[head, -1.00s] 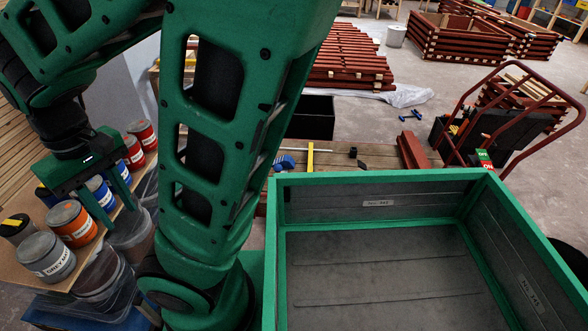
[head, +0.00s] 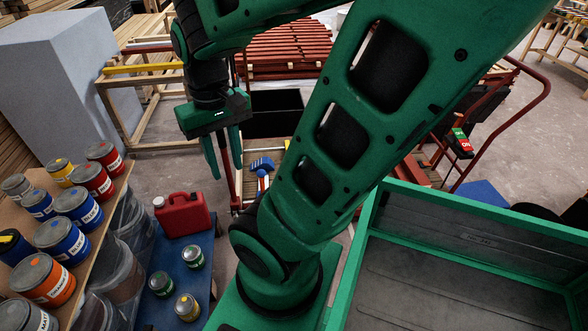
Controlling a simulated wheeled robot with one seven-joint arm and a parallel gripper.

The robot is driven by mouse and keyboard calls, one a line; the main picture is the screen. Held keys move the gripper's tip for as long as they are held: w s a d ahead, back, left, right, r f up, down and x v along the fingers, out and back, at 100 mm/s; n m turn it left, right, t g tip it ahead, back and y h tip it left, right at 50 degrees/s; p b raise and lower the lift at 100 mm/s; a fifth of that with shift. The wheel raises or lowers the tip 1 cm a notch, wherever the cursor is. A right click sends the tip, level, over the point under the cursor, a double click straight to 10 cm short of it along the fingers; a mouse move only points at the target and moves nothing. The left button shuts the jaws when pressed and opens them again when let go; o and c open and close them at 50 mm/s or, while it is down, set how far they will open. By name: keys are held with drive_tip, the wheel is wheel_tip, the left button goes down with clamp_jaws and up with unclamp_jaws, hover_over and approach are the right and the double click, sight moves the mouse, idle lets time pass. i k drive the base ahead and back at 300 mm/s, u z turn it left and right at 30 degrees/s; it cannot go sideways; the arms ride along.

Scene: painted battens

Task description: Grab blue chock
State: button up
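A small blue piece (head: 262,165), which looks like the blue chock, lies on a wooden cart deck just left of my arm's lower link. Its shape is partly unclear at this size. My gripper (head: 225,158) points down, to the left of the blue piece and apart from it in the picture. Its two green fingers are spread, with nothing seen held between them. A red upright bar shows behind the fingers.
Paint cans (head: 78,208) stand on a shelf at left. A red jerrycan (head: 183,214) and several small tins are on a blue surface. A black bin (head: 273,112) lies beyond the gripper. A green-rimmed crate (head: 456,212) is at right.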

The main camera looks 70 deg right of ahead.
sight(263, 165)
drive_tip(key=z, duration=1.65)
drive_tip(key=i, duration=1.05)
drive_tip(key=u, duration=0.05)
